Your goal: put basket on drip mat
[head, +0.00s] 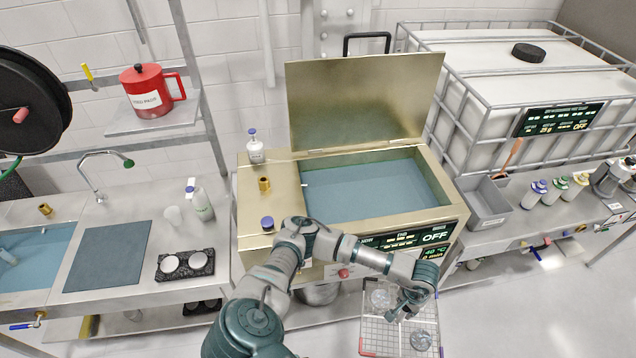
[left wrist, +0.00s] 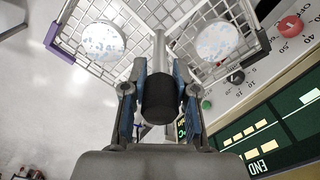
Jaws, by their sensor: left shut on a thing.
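The wire basket (head: 385,342) hangs in front of the gold tank, below the tank's display panel, with two round clear discs in it. My left gripper (head: 400,308) is shut on the basket's handle above it. In the left wrist view the fingers (left wrist: 160,95) sit on either side of the dark handle grip, and the basket (left wrist: 150,25) with its two discs lies beyond. The drip mat, a flat grey-blue rectangle (head: 107,256), lies bare on the steel counter at the left. My right gripper is not in view.
The gold tank (head: 265,205) has its lid (head: 365,100) raised and blue liquid inside. A dark block with two white discs (head: 185,264), a white bottle (head: 200,203) and a tap (head: 95,178) stand near the mat. A sink (head: 35,255) is at far left.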

